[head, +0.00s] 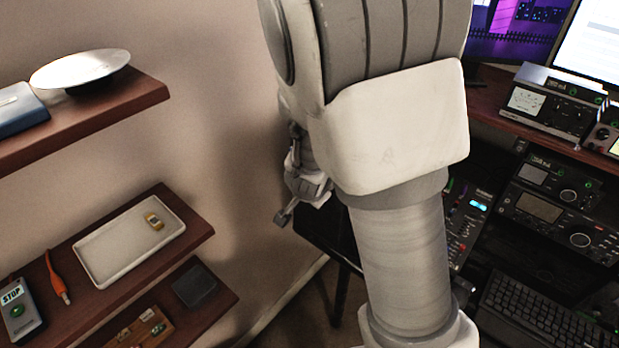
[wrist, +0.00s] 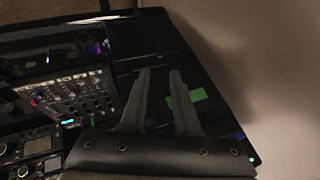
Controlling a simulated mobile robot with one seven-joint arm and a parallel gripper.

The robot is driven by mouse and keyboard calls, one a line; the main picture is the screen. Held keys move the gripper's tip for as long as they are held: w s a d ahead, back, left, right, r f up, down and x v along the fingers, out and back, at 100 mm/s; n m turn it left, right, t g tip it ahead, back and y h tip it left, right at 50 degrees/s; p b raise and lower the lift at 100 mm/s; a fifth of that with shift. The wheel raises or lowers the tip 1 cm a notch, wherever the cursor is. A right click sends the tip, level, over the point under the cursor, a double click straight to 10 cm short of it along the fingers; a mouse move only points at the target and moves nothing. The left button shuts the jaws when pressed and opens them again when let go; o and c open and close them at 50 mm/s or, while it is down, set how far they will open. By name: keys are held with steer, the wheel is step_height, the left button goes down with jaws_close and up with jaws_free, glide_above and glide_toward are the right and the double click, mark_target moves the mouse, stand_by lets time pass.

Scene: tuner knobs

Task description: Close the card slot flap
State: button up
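In the head view, part of my wrist and gripper (head: 283,216) shows at the left of my arm, near the wall. A green patch (wrist: 199,95) lies on a dark surface beside the right finger, and a bit of green also shows between the fingers. I cannot tell whether it belongs to the card slot. The flap itself cannot be made out in either view, and my arm hides much of the head view's middle.
A panel with knobs (wrist: 80,97) lies left of my gripper. Radios (head: 560,215) and a keyboard (head: 535,312) stand at the right. Left shelves hold a white tray (head: 100,262), a blue book (head: 20,112) and a STOP box (head: 18,312). The wall (wrist: 285,70) is close at the right.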

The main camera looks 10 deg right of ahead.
steer(key=p+v, duration=0.5)
steer(key=v, duration=0.3)
steer(key=shift+r, duration=0.2)
steer(key=shift+s, duration=0.15)
steer(key=shift+o, duration=0.2)
